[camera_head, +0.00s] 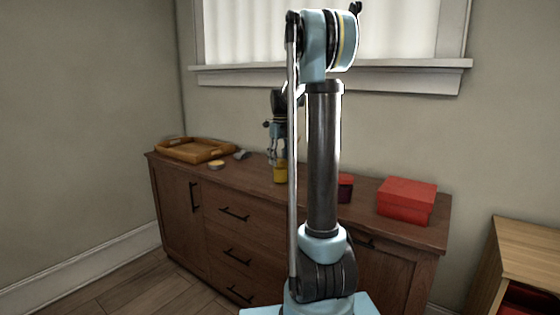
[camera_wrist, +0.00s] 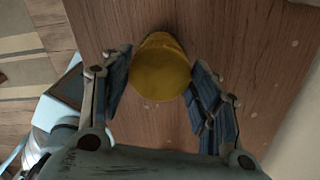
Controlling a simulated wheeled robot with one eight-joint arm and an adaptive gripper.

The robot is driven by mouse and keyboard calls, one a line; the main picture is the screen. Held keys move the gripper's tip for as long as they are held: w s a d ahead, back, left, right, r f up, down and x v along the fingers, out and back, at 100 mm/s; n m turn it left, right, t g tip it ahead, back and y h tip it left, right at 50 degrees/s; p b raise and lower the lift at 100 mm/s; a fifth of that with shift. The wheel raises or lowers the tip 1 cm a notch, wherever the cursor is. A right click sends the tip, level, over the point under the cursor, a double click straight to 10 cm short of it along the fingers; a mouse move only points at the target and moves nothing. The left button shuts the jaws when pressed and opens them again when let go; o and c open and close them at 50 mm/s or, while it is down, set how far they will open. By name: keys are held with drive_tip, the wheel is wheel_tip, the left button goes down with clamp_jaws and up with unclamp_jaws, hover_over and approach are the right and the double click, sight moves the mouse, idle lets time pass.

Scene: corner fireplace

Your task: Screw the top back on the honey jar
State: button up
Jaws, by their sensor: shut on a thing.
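The yellow honey jar (camera_head: 280,172) is at the top of the brown dresser, upright, just below my gripper (camera_head: 278,155). In the wrist view the jar (camera_wrist: 160,68) is a round yellow shape between the two blue-padded fingers of my gripper (camera_wrist: 160,72). The fingers are shut on it. I cannot tell whether its base touches the wood. A small flat yellow disc, which looks like the top (camera_head: 216,164), lies on the dresser to the left of the jar, apart from it.
The dresser (camera_head: 228,180) also bears a wooden tray (camera_head: 195,150) at the left, a small grey item (camera_head: 241,154), a dark red container (camera_head: 345,188) and a red box (camera_head: 407,199) at the right. A window sill (camera_head: 400,77) is above. My arm hides part of the dresser.

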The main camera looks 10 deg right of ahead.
drive_tip(key=shift+m, duration=0.8)
drive_tip(key=o, duration=1.2)
drive_tip(key=o, duration=0.3)
drive_tip(key=shift+r, duration=0.1)
drive_tip(key=shift+r, duration=1.4)
